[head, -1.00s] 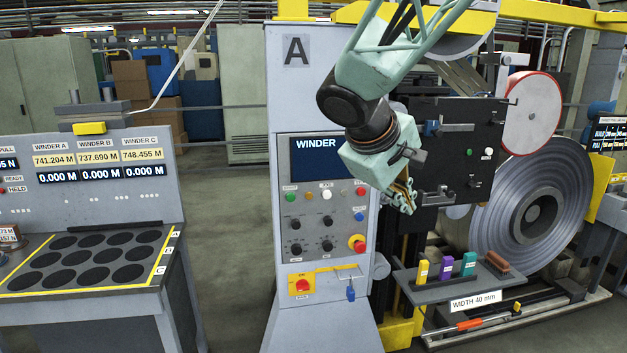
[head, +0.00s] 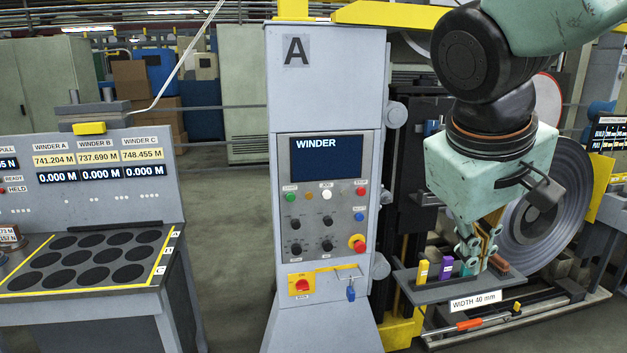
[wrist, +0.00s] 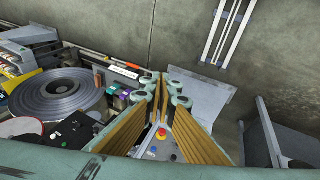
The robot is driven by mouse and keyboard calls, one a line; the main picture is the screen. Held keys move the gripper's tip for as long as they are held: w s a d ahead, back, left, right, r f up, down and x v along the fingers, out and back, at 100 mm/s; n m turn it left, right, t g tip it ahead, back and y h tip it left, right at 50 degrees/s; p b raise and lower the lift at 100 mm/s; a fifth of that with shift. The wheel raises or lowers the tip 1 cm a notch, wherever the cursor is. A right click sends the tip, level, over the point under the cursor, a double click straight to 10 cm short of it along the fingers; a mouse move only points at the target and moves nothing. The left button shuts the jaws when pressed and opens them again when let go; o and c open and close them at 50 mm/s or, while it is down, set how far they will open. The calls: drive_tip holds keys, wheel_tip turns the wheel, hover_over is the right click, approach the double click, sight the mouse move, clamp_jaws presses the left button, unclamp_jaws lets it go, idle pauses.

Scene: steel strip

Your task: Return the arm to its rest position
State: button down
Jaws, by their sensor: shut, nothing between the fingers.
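My arm hangs in from the upper right in the head view, in front of the winder. My gripper (head: 478,250) points down with its fingers together and nothing between them. In the picture it overlaps the right part of the small shelf labelled WIDTH 40 mm (head: 425,294); I cannot tell the gap between them. In the wrist view the gripper's fingers (wrist: 163,90) reach away from the camera, with a panel bearing a red button (wrist: 161,132) showing between the finger pads.
The grey winder cabinet A (head: 326,75) stands left of my arm. Yellow (head: 422,272) and purple (head: 446,267) blocks stand on the shelf. A large steel coil (head: 565,200) is behind the gripper. A desk with black round pads (head: 75,325) is at left; the floor between is clear.

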drive_tip(key=s+a+f+m+y, duration=0.1)
drive_tip(key=s+a, duration=0.1)
drive_tip(key=s, duration=0.7)
drive_tip(key=s+a+f+m+y, duration=0.2)
drive_tip(key=s, duration=0.7)
drive_tip(key=shift+s+a, duration=0.2)
drive_tip(key=shift+a, duration=0.1)
drive_tip(key=shift+w+d, duration=0.1)
idle(0.6)
